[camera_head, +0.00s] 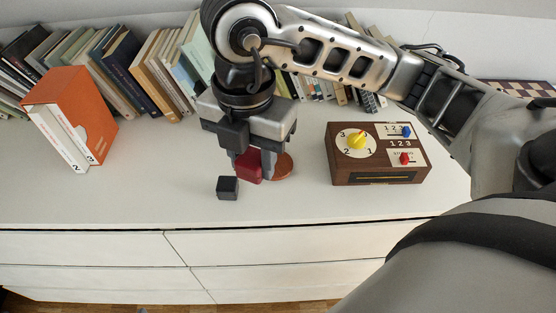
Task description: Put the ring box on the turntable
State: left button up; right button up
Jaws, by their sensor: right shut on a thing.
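My right gripper (252,166) reaches down from above over the white dresser top. It is shut on a small red box, which I take for the ring box (249,169). The fingers hide part of the box. A round reddish-brown disc, which looks like the turntable (284,167), lies just right of the gripper and is partly hidden by its finger. I cannot tell whether the box touches the disc or the dresser top. My left gripper is out of view.
A small black cube (228,187) stands just left and in front of the gripper. A brown box with dials (377,155) stands to the right. An orange slipcase (75,115) with white books stands left, and a row of books lines the back. The front left top is clear.

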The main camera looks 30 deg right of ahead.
jog(key=m, duration=0.2)
jog(key=shift+s+r+m, duration=0.1)
jog(key=shift+s+m, duration=0.05)
jog(key=shift+m, duration=0.15)
jog(key=shift+d+m, duration=0.1)
jog(key=shift+m, duration=0.2)
jog(key=w+d+f+b, duration=0.2)
jog(key=w+d+f, duration=0.3)
jog(key=w+d, duration=0.15)
send_over(278, 162)
jog(key=f, duration=0.4)
jog(key=shift+s+a+b, duration=0.2)
jog(key=shift+a+b, duration=0.05)
jog(key=shift+b, duration=0.1)
jog(key=shift+w+d+f, duration=0.2)
jog(key=shift+d+f, duration=0.05)
jog(key=shift+f, duration=0.15)
notch_tip(278, 162, down, 3)
jog(key=shift+w+f, duration=0.1)
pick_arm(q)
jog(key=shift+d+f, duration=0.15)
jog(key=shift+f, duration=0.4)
